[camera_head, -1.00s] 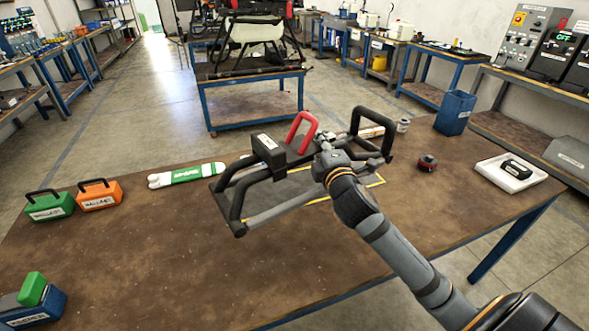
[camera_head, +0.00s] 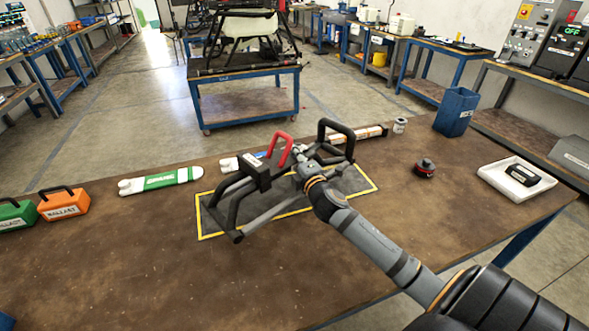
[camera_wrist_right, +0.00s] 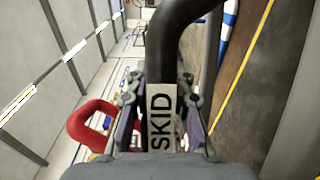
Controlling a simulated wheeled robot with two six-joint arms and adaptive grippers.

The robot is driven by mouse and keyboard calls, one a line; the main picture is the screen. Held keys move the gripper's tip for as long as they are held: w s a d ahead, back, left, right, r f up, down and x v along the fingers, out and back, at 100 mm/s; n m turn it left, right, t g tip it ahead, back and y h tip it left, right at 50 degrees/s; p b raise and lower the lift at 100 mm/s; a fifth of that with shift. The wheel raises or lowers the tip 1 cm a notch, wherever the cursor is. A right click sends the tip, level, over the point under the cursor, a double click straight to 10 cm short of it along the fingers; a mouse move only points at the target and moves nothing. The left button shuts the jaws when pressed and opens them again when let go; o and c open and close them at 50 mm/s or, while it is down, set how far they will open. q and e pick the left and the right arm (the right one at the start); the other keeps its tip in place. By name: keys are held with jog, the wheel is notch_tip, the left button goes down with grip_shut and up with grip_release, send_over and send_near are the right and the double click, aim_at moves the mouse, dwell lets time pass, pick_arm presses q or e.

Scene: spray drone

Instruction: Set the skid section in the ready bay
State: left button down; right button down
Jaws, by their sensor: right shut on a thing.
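The skid section (camera_head: 265,217) is a frame of black and grey tubes with a black block and a red handle (camera_head: 281,148). It is at or just above the ready bay, a dark mat with a yellow outline (camera_head: 369,182), mostly inside the outline in the head view. I cannot tell whether it touches the mat. My right gripper (camera_head: 303,165) is shut on it. In the right wrist view the fingers (camera_wrist_right: 162,118) clasp a black tube with a white SKID label (camera_wrist_right: 163,117). The red handle is beside them. My left gripper is not in view.
Behind the mat lie a green-and-white tube (camera_head: 160,181) and a white-orange box (camera_head: 358,134). Orange (camera_head: 63,204) and green (camera_head: 17,214) ballast blocks stand at left. At right are a black-red knob (camera_head: 425,168), a white tray (camera_head: 488,176) and a blue bin (camera_head: 456,111). The front tabletop is clear.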

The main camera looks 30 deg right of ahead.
jog(key=shift+w+d+f, duration=0.3)
jog(key=shift+w+f, duration=0.05)
jog(key=shift+f, duration=0.15)
jog(key=shift+w+d+f, duration=0.25)
jog(key=shift+w+f, duration=0.1)
jog(key=shift+f, duration=0.15)
jog(key=f, duration=0.1)
jog(key=f+b, duration=0.1)
jog(key=f, duration=0.2)
jog(key=shift+w+d, duration=0.25)
jog(key=shift+w, duration=0.1)
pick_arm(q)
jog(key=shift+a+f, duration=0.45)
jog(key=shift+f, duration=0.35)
pick_arm(e)
jog(key=c, duration=1.6)
grip_release()
jog(key=shift+s+f+b, duration=0.1)
jog(key=shift+f+b, duration=0.05)
jog(key=shift+b, duration=0.15)
jog(key=o, duration=0.4)
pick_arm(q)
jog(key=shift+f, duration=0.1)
pick_arm(e)
jog(key=shift+o, duration=0.2)
